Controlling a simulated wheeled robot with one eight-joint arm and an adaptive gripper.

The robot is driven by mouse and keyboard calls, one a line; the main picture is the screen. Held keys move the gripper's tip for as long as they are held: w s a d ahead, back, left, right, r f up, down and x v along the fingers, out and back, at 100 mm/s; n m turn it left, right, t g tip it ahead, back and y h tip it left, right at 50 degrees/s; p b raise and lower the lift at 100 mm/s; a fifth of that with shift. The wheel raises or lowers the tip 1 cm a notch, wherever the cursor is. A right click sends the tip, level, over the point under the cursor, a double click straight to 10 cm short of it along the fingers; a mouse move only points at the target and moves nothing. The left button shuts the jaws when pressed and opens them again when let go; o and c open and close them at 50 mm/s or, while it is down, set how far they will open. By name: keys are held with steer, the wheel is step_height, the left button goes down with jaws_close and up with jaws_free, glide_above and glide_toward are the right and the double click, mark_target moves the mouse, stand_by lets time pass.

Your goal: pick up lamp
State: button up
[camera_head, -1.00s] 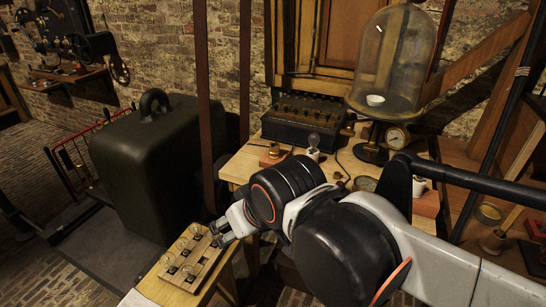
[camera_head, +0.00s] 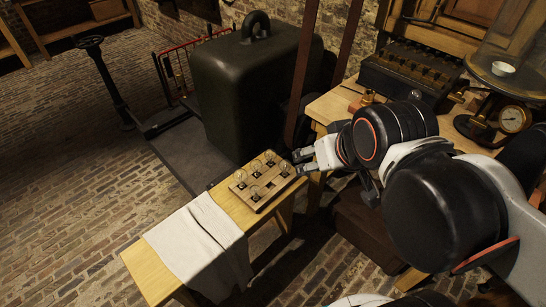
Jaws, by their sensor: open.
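Several small clear glass lamps (camera_head: 256,168) stand upright in a wooden holder board (camera_head: 266,198) on a narrow wooden bench (camera_head: 229,203). One lamp (camera_head: 285,168) is at the board's right end, closest to my gripper. My gripper (camera_head: 298,163) is open, with its fingers pointing left, just right of that lamp. From this angle I cannot tell whether a fingertip touches the lamp. I see nothing held between the fingers.
A pale cloth (camera_head: 195,240) drapes over the bench's left part. A large dark green case (camera_head: 245,90) stands behind. A wooden table (camera_head: 335,105) at the right carries a dark instrument box (camera_head: 408,72) and a brass gauge (camera_head: 512,119). Brick floor is open at left.

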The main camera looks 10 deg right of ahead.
stand_by(0.5)
steer(key=n+g+y+p, duration=0.3)
steer(key=n+g, duration=0.1)
steer(key=n, duration=0.4)
glide_above(271, 150)
steer(key=s+d, duration=0.1)
steer(key=s, duration=0.1)
step_height(271, 150, down, 36)
steer(key=shift+w, duration=0.15)
steer(key=shift+d+b+x, duration=0.2)
steer(key=shift+b+x, duration=1.35)
steer(key=shift+x, duration=1.65)
steer(key=shift+w, duration=0.1)
